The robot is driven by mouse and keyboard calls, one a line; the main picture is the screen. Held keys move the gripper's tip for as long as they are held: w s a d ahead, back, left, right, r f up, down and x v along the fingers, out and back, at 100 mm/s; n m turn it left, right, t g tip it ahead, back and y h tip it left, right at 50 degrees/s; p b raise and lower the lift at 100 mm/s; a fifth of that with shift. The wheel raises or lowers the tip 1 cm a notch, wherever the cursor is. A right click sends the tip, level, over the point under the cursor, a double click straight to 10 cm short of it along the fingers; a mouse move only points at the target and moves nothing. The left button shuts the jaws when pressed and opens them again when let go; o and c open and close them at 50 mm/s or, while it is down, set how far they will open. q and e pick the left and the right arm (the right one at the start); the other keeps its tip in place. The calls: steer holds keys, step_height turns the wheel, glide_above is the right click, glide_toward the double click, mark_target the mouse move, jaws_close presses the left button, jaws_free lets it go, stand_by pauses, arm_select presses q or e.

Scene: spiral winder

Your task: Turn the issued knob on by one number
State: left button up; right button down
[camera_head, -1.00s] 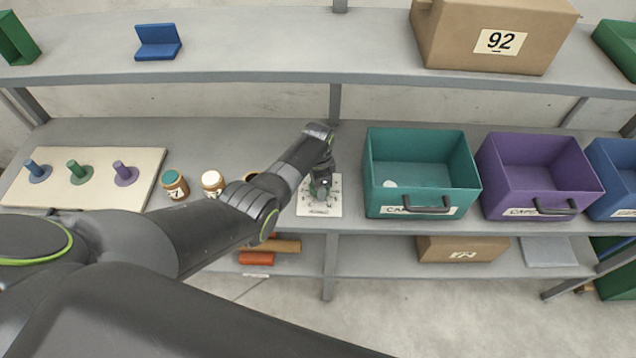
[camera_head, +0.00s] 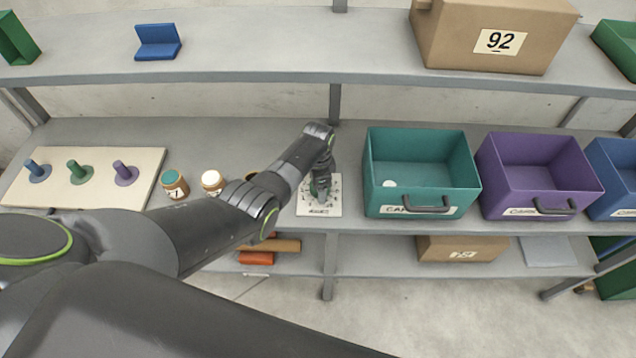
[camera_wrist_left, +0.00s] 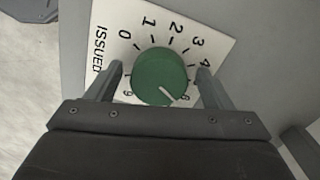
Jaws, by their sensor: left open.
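The issued knob is a round green knob (camera_wrist_left: 160,72) on a white dial plate (camera_wrist_left: 220,45) marked ISSUED and printed with numbers. The plate also shows in the head view (camera_head: 333,209), on the middle shelf left of the teal bin. The knob's white pointer line aims to the lower right in the wrist view, near a partly hidden digit; which number it marks is unclear. My left gripper (camera_wrist_left: 160,68) is open, one finger on each side of the knob, with small gaps visible. In the head view my left gripper (camera_head: 320,190) hides the knob. My right gripper is not in view.
The teal bin (camera_head: 422,185) stands close right of the dial, then a purple bin (camera_head: 540,190). Two jars (camera_head: 174,184) and a pegboard (camera_head: 100,190) stand to the left. The upper shelf (camera_head: 300,60) runs behind and above.

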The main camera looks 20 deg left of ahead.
arm_select(q)
steer(key=shift+r, duration=0.45)
steer(key=shift+r+p, duration=0.35)
steer(key=shift+r, duration=2.9)
